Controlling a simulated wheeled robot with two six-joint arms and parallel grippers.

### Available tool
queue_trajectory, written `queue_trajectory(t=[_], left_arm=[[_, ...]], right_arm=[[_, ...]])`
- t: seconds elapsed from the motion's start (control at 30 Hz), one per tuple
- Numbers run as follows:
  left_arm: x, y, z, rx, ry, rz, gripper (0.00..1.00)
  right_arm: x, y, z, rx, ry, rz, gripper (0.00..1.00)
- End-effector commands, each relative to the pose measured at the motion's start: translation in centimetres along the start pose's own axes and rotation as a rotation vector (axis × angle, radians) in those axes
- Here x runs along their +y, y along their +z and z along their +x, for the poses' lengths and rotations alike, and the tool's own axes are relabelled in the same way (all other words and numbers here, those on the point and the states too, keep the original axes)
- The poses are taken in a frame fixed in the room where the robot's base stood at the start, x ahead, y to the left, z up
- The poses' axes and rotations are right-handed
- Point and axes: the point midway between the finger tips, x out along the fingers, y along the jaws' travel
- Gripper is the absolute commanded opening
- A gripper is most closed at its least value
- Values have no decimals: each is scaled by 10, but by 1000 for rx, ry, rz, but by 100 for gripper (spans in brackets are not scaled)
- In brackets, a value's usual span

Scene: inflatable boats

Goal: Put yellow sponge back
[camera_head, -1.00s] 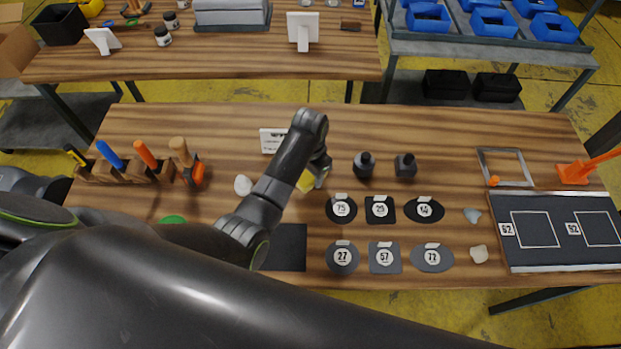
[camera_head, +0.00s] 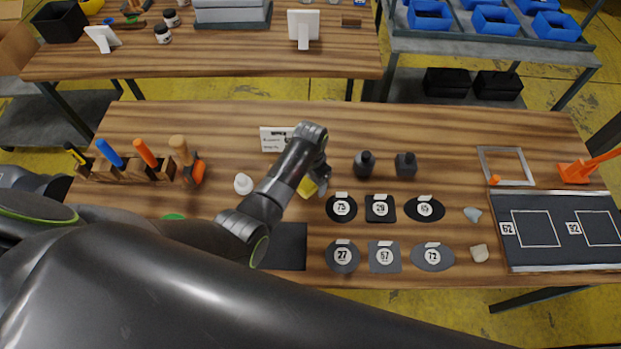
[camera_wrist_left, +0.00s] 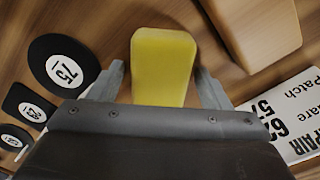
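The yellow sponge (camera_head: 307,187) shows below my left gripper (camera_head: 318,183) in the head view, near the middle of the front table and left of the black disc marked 75. I cannot tell from these views how far the sponge is above the table. My right gripper is not in view.
A white sign (camera_head: 275,139) stands behind the arm. A wooden block (camera_wrist_left: 255,30) shows beside it in the wrist view. Round and square black patches (camera_head: 380,208) lie to the right, with two dark bottles (camera_head: 365,165) behind. A wooden tool rack (camera_head: 130,170) is at left.

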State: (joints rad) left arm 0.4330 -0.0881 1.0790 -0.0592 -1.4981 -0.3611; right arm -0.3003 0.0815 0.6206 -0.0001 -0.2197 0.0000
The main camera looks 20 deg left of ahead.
Motion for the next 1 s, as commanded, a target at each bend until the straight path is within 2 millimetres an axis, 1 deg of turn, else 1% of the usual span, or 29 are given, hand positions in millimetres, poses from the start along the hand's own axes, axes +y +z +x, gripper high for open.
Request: queue_trajectory(t=[0.27, 0.43, 0.57, 0.8, 1.0], left_arm=[[0, 0, -1, 0, 0, 0, 72], [0, -1, -12, 2, -1, 0, 72], [0, -1, -31, 4, -1, 0, 72], [0, -2, -77, 5, -1, 0, 72], [0, -1, -109, 3, -1, 1, 72]], right_arm=[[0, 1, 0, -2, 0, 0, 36], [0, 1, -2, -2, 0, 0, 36], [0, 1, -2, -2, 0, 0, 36], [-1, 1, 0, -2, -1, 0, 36], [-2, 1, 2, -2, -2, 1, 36]])
